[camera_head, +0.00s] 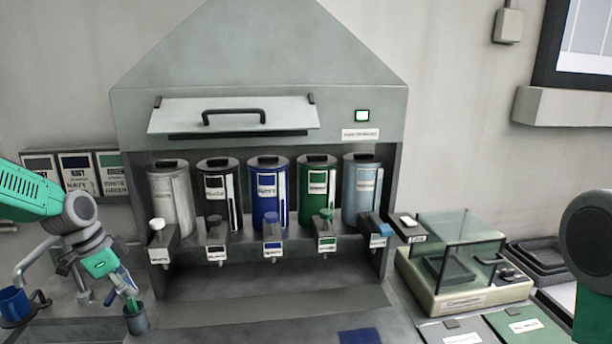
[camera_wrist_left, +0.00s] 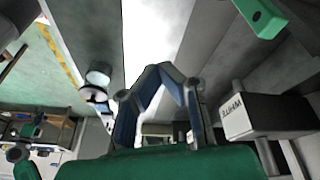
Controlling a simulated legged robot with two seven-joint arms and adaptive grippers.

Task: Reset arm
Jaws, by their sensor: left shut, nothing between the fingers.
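My left arm comes in from the left in the head view, green and grey. Its gripper (camera_head: 128,291) points down, shut and empty, at the lower left beside the dispenser cabinet. In the left wrist view the blue-lined fingers (camera_wrist_left: 160,72) come together with nothing held. A dark round part with green at the right edge of the head view seems to be my right arm; its gripper is out of view.
The grey cabinet (camera_head: 240,110) holds several canisters, including a blue one (camera_head: 268,192), above a row of taps. A blue mug (camera_head: 14,304) stands at far left. A glass-sided balance (camera_head: 462,265) stands at right, with dark trays (camera_head: 540,255) behind. The cabinet's front ledge is mostly clear.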

